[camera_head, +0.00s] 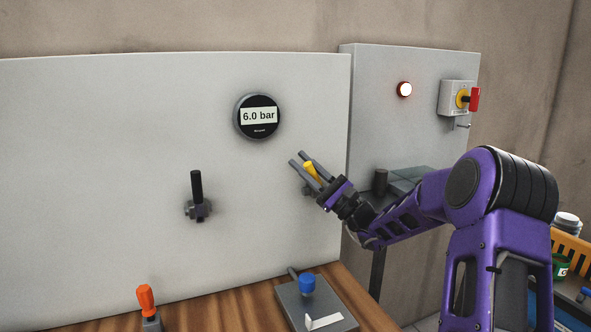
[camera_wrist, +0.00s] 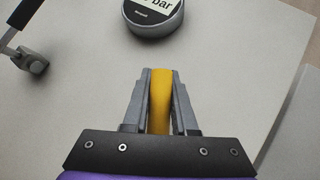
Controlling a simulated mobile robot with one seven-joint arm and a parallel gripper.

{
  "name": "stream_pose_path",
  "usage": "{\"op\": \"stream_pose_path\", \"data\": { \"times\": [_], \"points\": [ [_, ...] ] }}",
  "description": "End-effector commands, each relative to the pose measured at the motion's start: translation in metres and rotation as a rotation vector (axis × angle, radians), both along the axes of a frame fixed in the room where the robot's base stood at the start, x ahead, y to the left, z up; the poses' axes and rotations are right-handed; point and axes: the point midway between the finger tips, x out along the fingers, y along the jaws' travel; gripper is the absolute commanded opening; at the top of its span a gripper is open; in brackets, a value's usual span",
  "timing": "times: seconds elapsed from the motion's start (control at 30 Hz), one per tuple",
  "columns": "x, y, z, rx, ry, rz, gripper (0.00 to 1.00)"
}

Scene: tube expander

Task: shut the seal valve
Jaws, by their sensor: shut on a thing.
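A valve with a yellow lever handle (camera_head: 312,172) is mounted on the grey panel, below and right of the round gauge. My gripper (camera_head: 304,160) is at this lever, with a finger on either side of it. In the wrist view the yellow handle (camera_wrist: 160,98) lies between the two fingers of my gripper (camera_wrist: 160,75), which are shut on it. The valve's body is mostly hidden behind the gripper. A second valve with a black lever (camera_head: 197,188) is on the panel to the left, its lever pointing up. No label shows which one is the seal valve.
The gauge (camera_head: 259,116) reads 6.0 bar. A lit lamp (camera_head: 405,89) and a red and yellow switch (camera_head: 470,98) are on the right cabinet. An orange handle (camera_head: 146,299) and a blue knob (camera_head: 307,284) stand low in front. The panel's left part is bare.

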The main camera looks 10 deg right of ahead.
Motion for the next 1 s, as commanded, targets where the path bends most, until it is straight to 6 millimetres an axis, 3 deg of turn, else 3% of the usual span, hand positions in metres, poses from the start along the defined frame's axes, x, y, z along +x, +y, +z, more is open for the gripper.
{"op": "stream_pose_path", "data": {
  "times": [0.5, 1.0],
  "points": [
    [0.007, -0.039, 0.016, 0.399, 0.082, -0.003, 0.00],
    [0.010, -0.050, 0.015, 0.519, 0.104, -0.003, 0.00]
  ]
}}
